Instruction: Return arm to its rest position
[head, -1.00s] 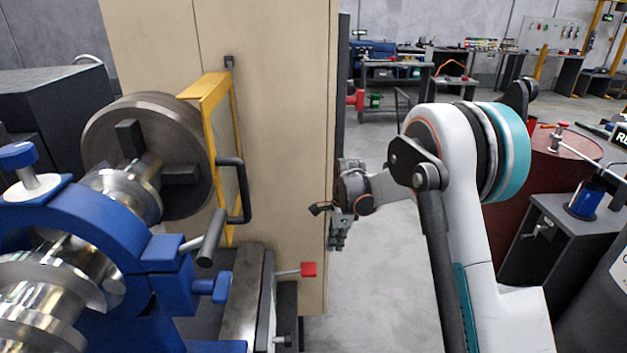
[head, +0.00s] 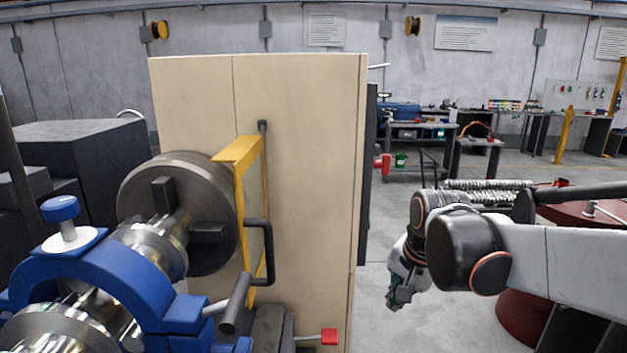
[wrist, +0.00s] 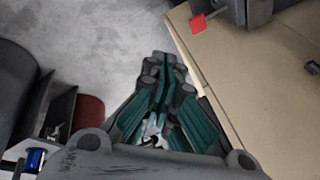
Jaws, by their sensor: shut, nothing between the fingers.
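My gripper (head: 397,300) hangs at the end of my folded arm in the head view, right of the tall beige cabinet (head: 305,180) and apart from it. It points downward over the grey floor. In the wrist view its teal-padded fingers (wrist: 163,75) are closed together at the tips, with nothing between them. My white arm reaches in from the right edge of the head view.
At left stands a lathe with a blue steady rest (head: 120,270), a round chuck (head: 180,212) and a yellow-framed guard (head: 243,200). Bare floor (head: 385,250) lies between cabinet and arm. Workbenches stand at the back.

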